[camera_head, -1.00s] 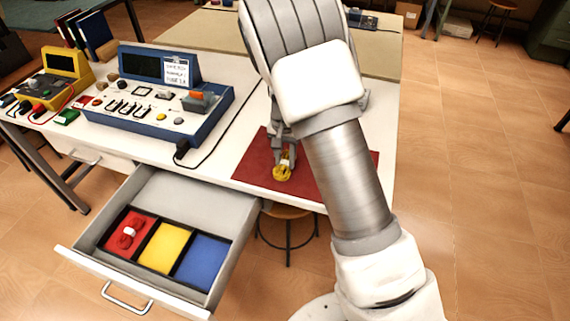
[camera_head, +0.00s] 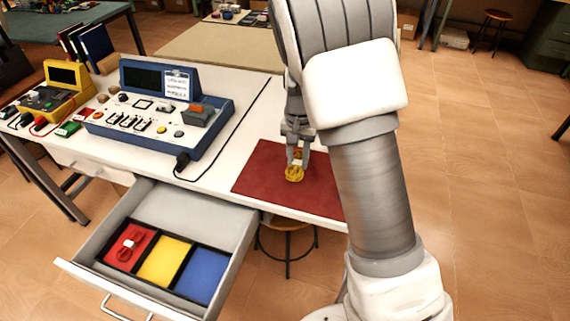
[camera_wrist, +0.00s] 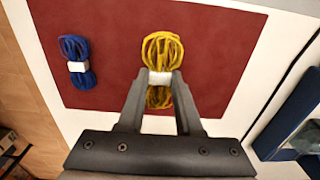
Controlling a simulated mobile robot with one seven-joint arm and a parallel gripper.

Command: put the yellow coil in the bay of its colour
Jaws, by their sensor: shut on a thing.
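The yellow coil (camera_wrist: 162,48) has a white band round its middle. My gripper (camera_wrist: 159,76) is shut on the coil at this band. In the head view my gripper (camera_head: 296,160) and the yellow coil (camera_head: 294,174) are over the dark red mat (camera_head: 262,178); I cannot tell whether the coil is clear of the mat. The open drawer (camera_head: 217,220) has three bays in a row: red, yellow and blue. The yellow bay (camera_head: 164,261) is in the middle and empty. The blue bay (camera_head: 202,275) is empty too.
A red coil (camera_head: 129,244) lies in the red bay (camera_head: 112,254). A blue coil (camera_wrist: 77,62) lies on the mat in the wrist view; my arm hides it in the head view. A blue instrument console (camera_head: 150,128) with a black cable stands on the table, behind the drawer.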

